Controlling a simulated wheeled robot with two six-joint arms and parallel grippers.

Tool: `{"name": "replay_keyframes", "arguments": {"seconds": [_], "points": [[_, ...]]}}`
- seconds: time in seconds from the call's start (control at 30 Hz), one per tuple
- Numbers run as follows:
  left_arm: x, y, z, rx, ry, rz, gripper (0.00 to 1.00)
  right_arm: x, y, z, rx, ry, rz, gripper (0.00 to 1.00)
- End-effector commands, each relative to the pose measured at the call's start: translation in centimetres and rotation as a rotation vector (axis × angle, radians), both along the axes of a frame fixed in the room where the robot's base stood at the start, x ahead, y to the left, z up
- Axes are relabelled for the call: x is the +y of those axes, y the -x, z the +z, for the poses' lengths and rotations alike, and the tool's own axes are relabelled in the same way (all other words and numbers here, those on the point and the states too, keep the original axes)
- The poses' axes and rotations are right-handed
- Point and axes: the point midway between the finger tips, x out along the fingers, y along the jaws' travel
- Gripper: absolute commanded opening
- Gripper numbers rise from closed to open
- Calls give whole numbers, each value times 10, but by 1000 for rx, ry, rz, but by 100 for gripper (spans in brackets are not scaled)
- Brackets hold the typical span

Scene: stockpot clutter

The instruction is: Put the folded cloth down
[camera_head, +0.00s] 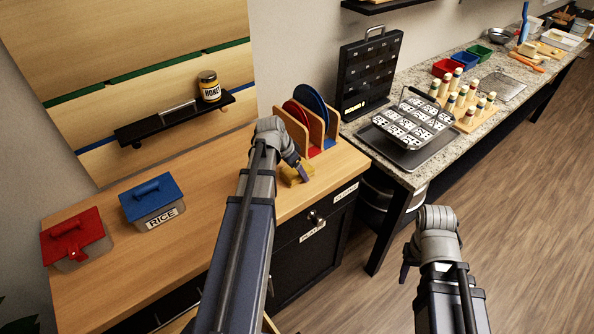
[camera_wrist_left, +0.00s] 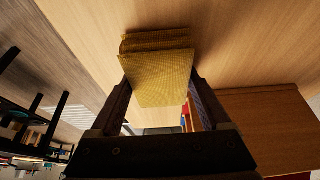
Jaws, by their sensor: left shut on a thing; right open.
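The folded cloth (camera_head: 291,175) is a small yellow, layered pad at the right part of the wooden counter, in front of the plate rack. In the left wrist view the cloth (camera_wrist_left: 157,78) sits between both fingers of my left gripper (camera_wrist_left: 162,100), with its folded layers showing at the far end. My left gripper (camera_head: 302,172) is shut on it, low by the counter top (camera_head: 215,235). I cannot tell whether the cloth touches the wood. My right gripper (camera_head: 405,268) is open, over the floor right of the counter; its fingers are mostly hidden.
The plate rack (camera_head: 331,124) with red and blue plates stands just behind the cloth. A blue-lidded rice box (camera_head: 152,203) and a red-lidded box (camera_head: 76,240) stand at the left. Bare wood lies between them and my left arm. A granite counter (camera_head: 463,70) holds a dotted-tile tray (camera_head: 412,124).

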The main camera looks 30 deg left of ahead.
Motion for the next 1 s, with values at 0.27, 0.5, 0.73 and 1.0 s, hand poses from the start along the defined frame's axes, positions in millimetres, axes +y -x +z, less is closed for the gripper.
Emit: {"name": "replay_keyframes", "arguments": {"seconds": [0.27, 0.5, 0.73, 1.0], "points": [[0, 1, -5, 3, -1, -1, 96, 0, 0, -4, 0, 0, 0, 50], [-1, 2, -6, 6, -2, -4, 100, 0, 0, -5, 0, 0, 0, 50], [-1, 2, -6, 7, -3, -5, 100, 0, 0, -5, 0, 0, 0, 50], [-1, 4, 6, 6, -2, -4, 100, 0, 0, 7, 0, 0, 0, 50]]}}
